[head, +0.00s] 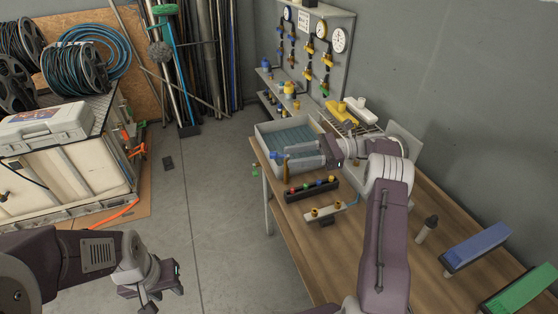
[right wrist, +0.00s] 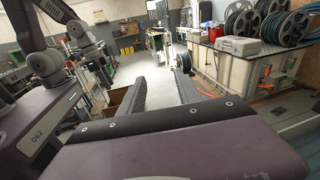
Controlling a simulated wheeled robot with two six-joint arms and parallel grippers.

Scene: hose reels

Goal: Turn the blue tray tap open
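A blue tap handle (head: 277,156) sits on a brass body at the near left edge of a grey tray (head: 262,141) holding bluish water or lining. The tray stands at the far left end of the wooden bench. My right gripper (head: 297,155) reaches in from the right over the tray's near side, its fingertips close to the tap; I cannot tell whether they touch it. In the right wrist view the fingers (right wrist: 160,90) are apart with nothing visible between them, and the tap is not visible there. My left gripper (head: 160,285) hangs low over the floor, finger gap unclear.
A dark block with coloured knobs (head: 313,189) and a light block with brass fittings (head: 325,212) lie in front of the tray. A gauge panel (head: 305,50) stands behind. Blue (head: 478,248) and green (head: 525,290) blocks lie at right.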

